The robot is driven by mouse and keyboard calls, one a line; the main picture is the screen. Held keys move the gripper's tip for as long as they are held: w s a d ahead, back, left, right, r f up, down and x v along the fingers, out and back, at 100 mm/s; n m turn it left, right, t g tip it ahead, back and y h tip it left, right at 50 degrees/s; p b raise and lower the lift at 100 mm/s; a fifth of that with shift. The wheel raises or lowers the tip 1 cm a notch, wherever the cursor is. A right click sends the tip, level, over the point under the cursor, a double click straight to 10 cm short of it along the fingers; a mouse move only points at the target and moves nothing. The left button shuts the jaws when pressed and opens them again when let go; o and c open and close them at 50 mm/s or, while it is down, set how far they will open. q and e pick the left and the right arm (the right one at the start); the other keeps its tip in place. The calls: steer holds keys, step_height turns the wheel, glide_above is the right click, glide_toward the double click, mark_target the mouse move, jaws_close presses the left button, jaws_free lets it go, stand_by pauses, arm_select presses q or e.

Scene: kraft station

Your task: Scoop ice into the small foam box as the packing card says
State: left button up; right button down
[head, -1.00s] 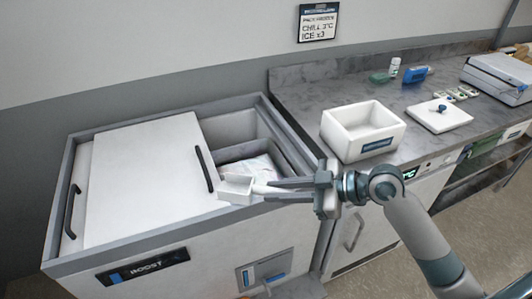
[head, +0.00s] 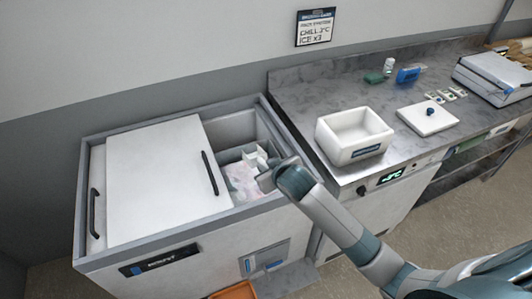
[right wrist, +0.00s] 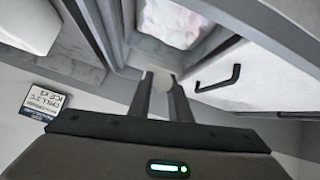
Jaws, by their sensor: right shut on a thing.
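My right gripper (head: 266,170) is at the open right part of the chest freezer (head: 160,262) and is shut on the white scoop (head: 254,154). The scoop's head shows just beyond the fingers, over the bin; whether it holds ice is unclear. In the right wrist view a pale part of the scoop (right wrist: 163,82) sits between the fingertips. Pale ice (head: 240,184) lies in the bin below. The white foam box (head: 340,150) stands open on the counter; its visible inside looks empty. The packing card (head: 315,27) on the wall reads "ICE x3". My left gripper is out of view.
The freezer's white lid (head: 155,180) covers its left part. A white foam lid (head: 428,120) with a blue knob lies on the counter (head: 300,95). A blue item (head: 409,75), a small bottle (head: 389,66) and a grey case (head: 492,78) stand farther back.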

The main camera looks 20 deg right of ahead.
mark_target(262, 160)
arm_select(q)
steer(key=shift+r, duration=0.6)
arm_select(e)
steer(key=shift+w+r+m+h, duration=0.4)
steer(key=shift+r+h, duration=0.05)
steer(key=shift+h, duration=0.05)
steer(key=shift+w+f, duration=0.1)
steer(key=shift+f, duration=0.2)
